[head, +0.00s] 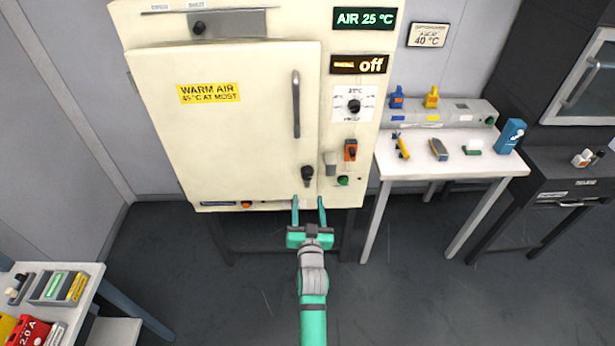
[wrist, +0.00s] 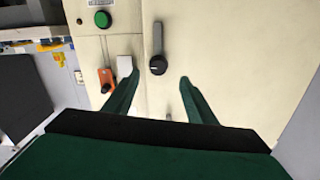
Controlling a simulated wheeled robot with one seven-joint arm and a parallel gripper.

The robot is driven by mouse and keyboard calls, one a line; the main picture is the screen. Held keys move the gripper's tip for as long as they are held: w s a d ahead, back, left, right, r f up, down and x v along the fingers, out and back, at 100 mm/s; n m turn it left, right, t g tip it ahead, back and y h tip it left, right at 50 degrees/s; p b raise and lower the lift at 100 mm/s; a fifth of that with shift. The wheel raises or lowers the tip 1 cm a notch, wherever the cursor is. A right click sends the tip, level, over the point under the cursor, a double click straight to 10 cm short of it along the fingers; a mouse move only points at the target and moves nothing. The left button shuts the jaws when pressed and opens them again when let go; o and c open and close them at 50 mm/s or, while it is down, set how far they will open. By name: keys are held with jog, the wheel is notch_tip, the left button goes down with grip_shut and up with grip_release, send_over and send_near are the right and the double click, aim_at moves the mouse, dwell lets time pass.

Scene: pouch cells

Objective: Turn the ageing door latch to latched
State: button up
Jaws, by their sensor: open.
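The ageing door latch (head: 307,173) is a dark round knob with a short lever, low on the right edge of the cream cabinet door (head: 225,130). The lever points down in the head view. In the wrist view, which is turned over, the latch (wrist: 157,66) has its grey lever pointing up. The door looks closed. My gripper (head: 308,200) is open and empty, its two green fingers apart just below the latch in the head view. In the wrist view the latch knob shows between the fingertips (wrist: 158,77); contact is not visible.
A vertical door handle (head: 296,105) is above the latch. Right of it are an orange switch (head: 350,150), a pale block (head: 330,163) and a green button (head: 343,181). A white bench (head: 450,165) stands right; another table with boxes is at lower left.

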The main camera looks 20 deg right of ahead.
aim_at(307, 177)
jog(key=x, duration=1)
jog(key=shift+w+d+r, duration=0.2)
jog(key=shift+d+r, duration=0.1)
jog(key=shift+d, duration=0.05)
jog(key=shift+w, duration=0.45)
jog(key=shift+w, duration=0.1)
grip_shut()
